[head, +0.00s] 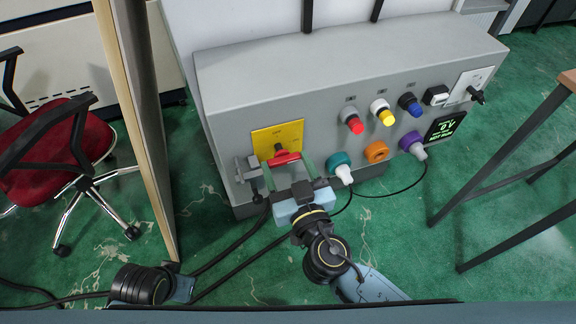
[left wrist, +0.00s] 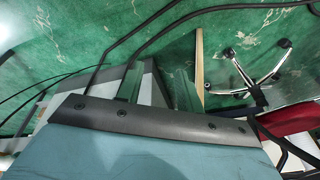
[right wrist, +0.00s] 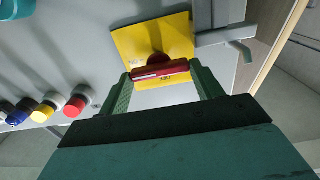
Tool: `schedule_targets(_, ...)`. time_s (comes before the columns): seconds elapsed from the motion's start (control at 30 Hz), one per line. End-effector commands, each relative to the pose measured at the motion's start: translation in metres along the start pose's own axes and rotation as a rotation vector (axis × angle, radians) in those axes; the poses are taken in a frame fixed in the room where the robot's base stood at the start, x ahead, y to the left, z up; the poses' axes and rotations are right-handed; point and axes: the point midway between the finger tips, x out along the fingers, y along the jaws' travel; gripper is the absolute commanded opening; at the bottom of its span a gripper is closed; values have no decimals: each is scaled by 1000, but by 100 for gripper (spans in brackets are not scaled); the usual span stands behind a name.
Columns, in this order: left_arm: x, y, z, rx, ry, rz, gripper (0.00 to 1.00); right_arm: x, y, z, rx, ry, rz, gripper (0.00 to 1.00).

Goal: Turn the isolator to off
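The isolator is a red handle (head: 283,159) on a yellow plate (head: 277,137), at the left of the grey machine box's front. The handle lies roughly level in the head view. In the right wrist view the red handle (right wrist: 161,75) with lettering shows close up against the yellow plate (right wrist: 150,40). My right gripper (head: 286,172) is spread wide, one finger by each end of the handle; I cannot tell whether they touch it. Its fingers also show in the right wrist view (right wrist: 160,82). My left gripper (left wrist: 156,75) is open and empty above the floor.
A metal latch (head: 248,172) sits left of the plate. Coloured buttons, sockets and a small display (head: 445,126) are on the right of the box. Black cables (head: 385,194) lie on the green floor. A wooden-edged panel (head: 150,150) and red chair (head: 55,160) stand left; a table is right.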

Motion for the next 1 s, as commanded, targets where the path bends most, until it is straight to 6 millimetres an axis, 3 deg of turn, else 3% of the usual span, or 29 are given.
schedule_targets(0.13,0,0,0,0,0,0,36,0,0,0,0,0,-1,43)
schedule_targets(0.77,-15,4,-7,-2,14,7,36,0,0,0,-126,1,-1,43)
schedule_targets(0.8,-14,4,-6,-3,11,7,36,0,0,0,-126,1,-1,67)
schedule_targets(0.97,-13,5,-4,-4,7,9,36,0,0,0,-125,1,-1,87)
schedule_targets(1.0,-13,5,-4,-4,7,9,36,0,0,0,-125,1,-1,87)
